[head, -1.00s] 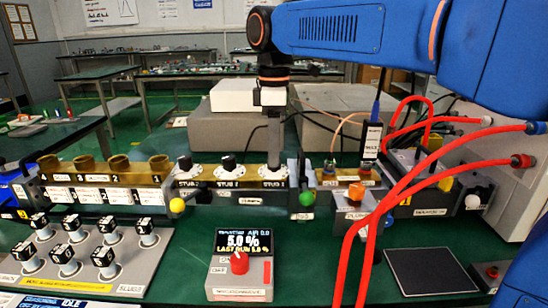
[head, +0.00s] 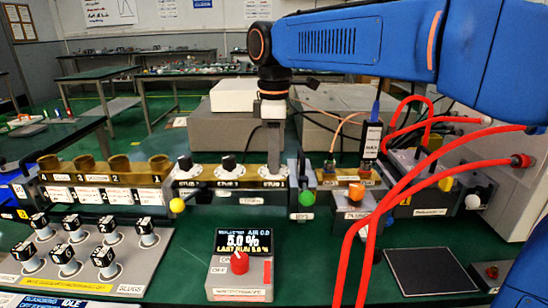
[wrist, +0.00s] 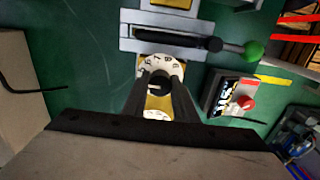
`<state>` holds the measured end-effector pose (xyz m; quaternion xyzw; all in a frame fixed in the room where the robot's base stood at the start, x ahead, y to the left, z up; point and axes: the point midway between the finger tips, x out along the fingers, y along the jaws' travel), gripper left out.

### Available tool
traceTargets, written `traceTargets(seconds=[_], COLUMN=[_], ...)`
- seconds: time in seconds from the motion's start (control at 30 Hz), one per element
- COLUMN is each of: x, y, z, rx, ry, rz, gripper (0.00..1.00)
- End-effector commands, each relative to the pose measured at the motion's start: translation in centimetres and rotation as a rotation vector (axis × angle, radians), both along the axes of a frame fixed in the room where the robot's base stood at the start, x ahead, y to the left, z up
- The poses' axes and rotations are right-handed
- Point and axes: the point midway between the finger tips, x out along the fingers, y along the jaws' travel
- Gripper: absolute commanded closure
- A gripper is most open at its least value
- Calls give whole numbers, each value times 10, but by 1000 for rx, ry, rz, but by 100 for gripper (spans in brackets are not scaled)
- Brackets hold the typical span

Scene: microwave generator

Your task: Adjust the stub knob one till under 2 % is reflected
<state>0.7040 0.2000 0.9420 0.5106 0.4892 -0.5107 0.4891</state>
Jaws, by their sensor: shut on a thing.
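Three stub knobs stand in a row on the brass waveguide section. Stub 3 (head: 185,163) and stub 2 (head: 229,163) show black caps over white dials. My gripper (head: 273,172) points straight down on stub 1, the rightmost, and hides most of it in the head view. In the wrist view my gripper (wrist: 157,97) is shut on the stub 1 knob, whose white numbered dial (wrist: 166,68) shows beyond the fingers. The meter display (head: 243,241) reads 5.0 %, with "LAST RUN 5.0 %" below.
A red knob (head: 239,262) sits on the box under the display. A green ball handle (head: 306,199) is right of stub 1 and a yellow one (head: 177,205) is left. Red hoses (head: 385,210) arch at right. Slugs (head: 66,259) stand in a tray at left.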

Motion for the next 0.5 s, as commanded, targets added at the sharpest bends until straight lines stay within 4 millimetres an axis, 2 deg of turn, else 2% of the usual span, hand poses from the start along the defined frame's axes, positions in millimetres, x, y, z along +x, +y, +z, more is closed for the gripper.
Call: traceTargets(seconds=[0.27, 0.5], x=[0, 0], y=[0, 0], z=[0, 0], rx=[0, 0], ry=[0, 0], rz=[-97, -289], gripper=[97, 97])
